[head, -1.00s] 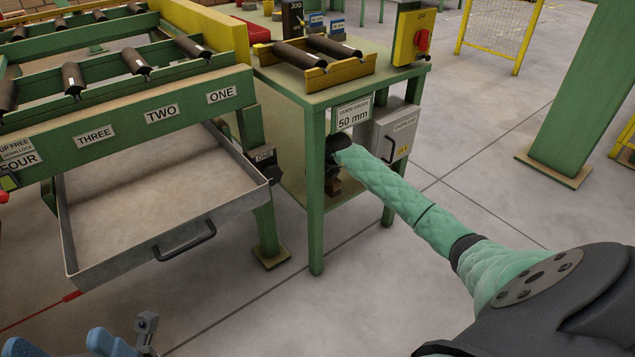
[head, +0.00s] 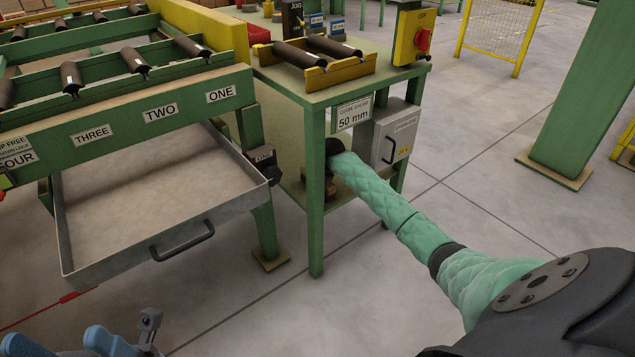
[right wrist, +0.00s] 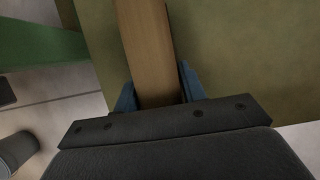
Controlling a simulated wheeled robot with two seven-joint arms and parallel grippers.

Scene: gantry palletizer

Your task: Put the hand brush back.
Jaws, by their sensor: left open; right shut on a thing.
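A wooden bar (right wrist: 148,50), which looks like the hand brush's handle, runs up from between the blue fingers of my right gripper (right wrist: 160,90) in the right wrist view. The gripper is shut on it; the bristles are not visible. An olive-green surface lies behind the handle. In the head view my right arm reaches under the top of the green bench (head: 318,95), toward its lower shelf (head: 290,180). The right fingers are mostly hidden there by the bench leg and my wrist. My left gripper (head: 108,342) is open at the bottom left edge, partly cut off.
A grey tray (head: 215,212) with a handle hangs under the roller conveyor (head: 130,115) at left. A grey box (head: 398,135) sits on the bench's right side, close to my right arm. A yellow switch box (head: 410,40) stands on top. Floor in front is clear.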

